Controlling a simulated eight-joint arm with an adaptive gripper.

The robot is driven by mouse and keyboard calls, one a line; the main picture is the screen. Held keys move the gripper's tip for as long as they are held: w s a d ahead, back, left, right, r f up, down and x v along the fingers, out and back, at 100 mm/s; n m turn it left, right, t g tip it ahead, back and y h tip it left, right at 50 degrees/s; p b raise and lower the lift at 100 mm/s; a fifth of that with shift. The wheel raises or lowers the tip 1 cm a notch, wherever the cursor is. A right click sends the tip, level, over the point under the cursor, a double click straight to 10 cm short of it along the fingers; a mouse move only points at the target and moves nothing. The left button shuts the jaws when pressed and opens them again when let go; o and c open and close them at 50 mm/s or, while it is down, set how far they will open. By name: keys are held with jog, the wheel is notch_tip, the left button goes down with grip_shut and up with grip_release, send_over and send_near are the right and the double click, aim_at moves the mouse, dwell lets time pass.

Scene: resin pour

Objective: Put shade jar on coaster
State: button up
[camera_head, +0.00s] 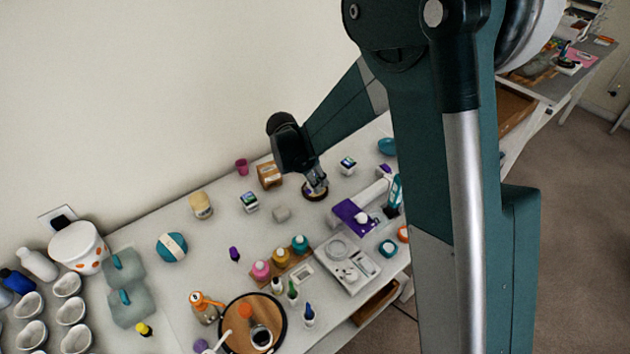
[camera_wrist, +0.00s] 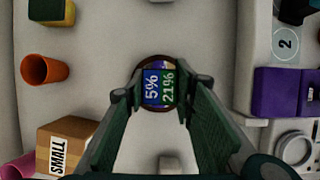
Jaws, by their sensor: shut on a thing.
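My gripper (camera_head: 316,183) is low over the far part of the table. In the wrist view its two fingers (camera_wrist: 160,95) are shut on the shade jar, whose blue and green label (camera_wrist: 160,88) reads 5% and 21%. A round brown-rimmed disc, seemingly the coaster (camera_wrist: 158,59), shows around and beneath the jar. In the head view the dark disc (camera_head: 315,195) sits right under the fingertips. The fingers hide much of the jar, and I cannot tell whether it touches the disc.
A cardboard box (camera_head: 268,175) and a pink cup (camera_head: 242,167) stand to the left. Two small labelled cubes (camera_head: 250,202) (camera_head: 347,166) flank the gripper. A purple-based device (camera_head: 352,212) is close on the right. Bottles and a round tray (camera_head: 226,338) crowd the front.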

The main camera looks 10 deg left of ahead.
jog(key=shift+f, duration=0.15)
jog(key=o, duration=0.9)
jog(key=shift+p+v, duration=0.35)
jog(key=shift+v, duration=5.8)
jog(key=shift+d, duration=0.1)
